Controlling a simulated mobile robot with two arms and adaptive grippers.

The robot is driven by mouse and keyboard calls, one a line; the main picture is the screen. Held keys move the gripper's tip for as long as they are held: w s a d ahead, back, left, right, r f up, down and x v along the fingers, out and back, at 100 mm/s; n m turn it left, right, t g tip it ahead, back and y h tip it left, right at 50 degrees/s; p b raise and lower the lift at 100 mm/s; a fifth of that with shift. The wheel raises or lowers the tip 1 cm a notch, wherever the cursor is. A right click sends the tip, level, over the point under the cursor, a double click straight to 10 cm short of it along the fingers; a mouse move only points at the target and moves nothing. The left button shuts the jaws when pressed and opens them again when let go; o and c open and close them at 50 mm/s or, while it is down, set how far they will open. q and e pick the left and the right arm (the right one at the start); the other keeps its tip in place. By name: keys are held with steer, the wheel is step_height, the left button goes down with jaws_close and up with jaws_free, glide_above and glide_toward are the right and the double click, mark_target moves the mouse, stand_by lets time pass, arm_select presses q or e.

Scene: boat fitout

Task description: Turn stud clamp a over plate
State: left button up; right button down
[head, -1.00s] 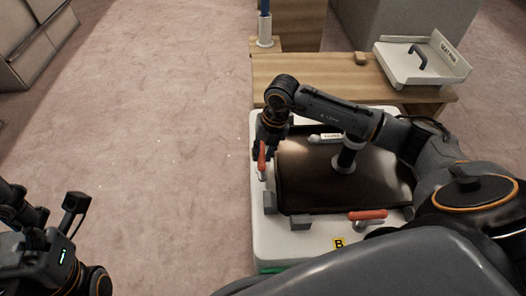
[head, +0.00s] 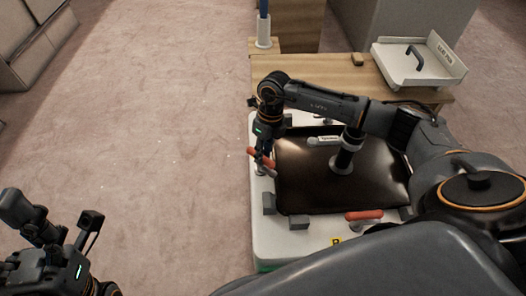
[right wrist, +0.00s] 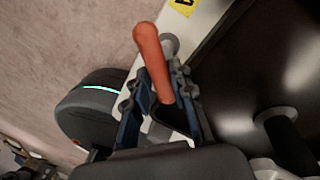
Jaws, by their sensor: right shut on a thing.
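Stud clamp a has an orange-red handle (head: 262,161), at the left edge of the dark plate (head: 310,190) in the head view. The handle lies slanted, its lower-right end at the plate's edge. My right gripper (head: 262,157) is shut on this handle from above. In the right wrist view, the handle (right wrist: 152,60) sits between the blue-padded fingers (right wrist: 160,100) and sticks out past them. The clamp's foot is largely hidden by handle and fingers. My left gripper (head: 78,232) is at the lower left, far from the clamp; its jaws are unclear.
A second orange-handled clamp (head: 364,215) is at the plate's front edge. Grey blocks (head: 269,203) stand at the near-left corner. A black post (head: 347,150) rises from the plate under my right arm. A white tray (head: 415,70) lies on the wooden bench (head: 330,72). The floor at left is clear.

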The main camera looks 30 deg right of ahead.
steer(key=n, duration=0.4)
steer(key=shift+w+n+g, duration=0.2)
steer(key=shift+n+g, duration=0.1)
steer(key=shift+g, duration=0.1)
steer(key=shift+n+h, duration=0.5)
steer(key=shift+n, duration=1.5)
steer(key=shift+g, duration=0.3)
steer(key=c, duration=1.2)
jaws_free()
steer(key=shift+o, duration=0.2)
steer(key=shift+w, duration=0.1)
